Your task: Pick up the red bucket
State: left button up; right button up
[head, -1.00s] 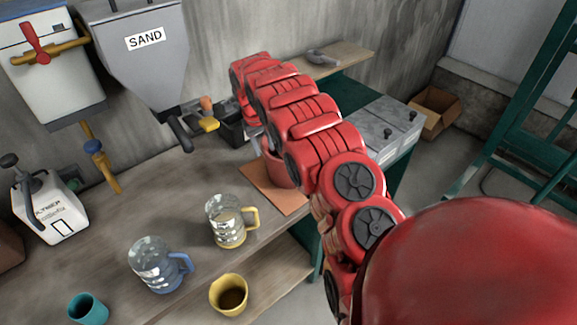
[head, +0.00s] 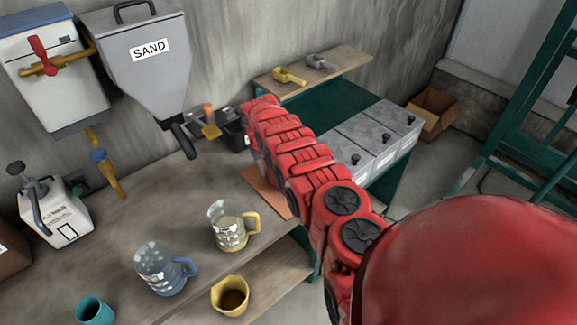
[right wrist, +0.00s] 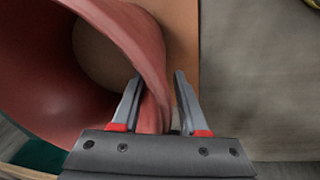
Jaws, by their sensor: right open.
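The red bucket (right wrist: 130,40) fills the left of the right wrist view, and I look into its open top. Its rim and wall run between the two fingers of my right gripper (right wrist: 158,80). The fingers are open, one on the inner side and one on the outer side of the wall; I cannot tell whether they touch it. In the head view my red right arm hides the bucket. The bucket stands on an orange-brown mat (head: 268,192) near the right end of the workbench (head: 185,215). My left gripper is not in view.
A clear jug with a yellow handle (head: 228,228), a jug with a blue handle (head: 160,270), a yellow cup (head: 230,296) and a teal cup (head: 95,310) are left of my arm. The sand hopper (head: 148,65) hangs above the bench. A black box (head: 232,130) stands behind the mat.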

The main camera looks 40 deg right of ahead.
grip_shut()
jog(key=shift+d+r, duration=0.1)
jog(key=shift+r, duration=0.05)
dwell(1.3)
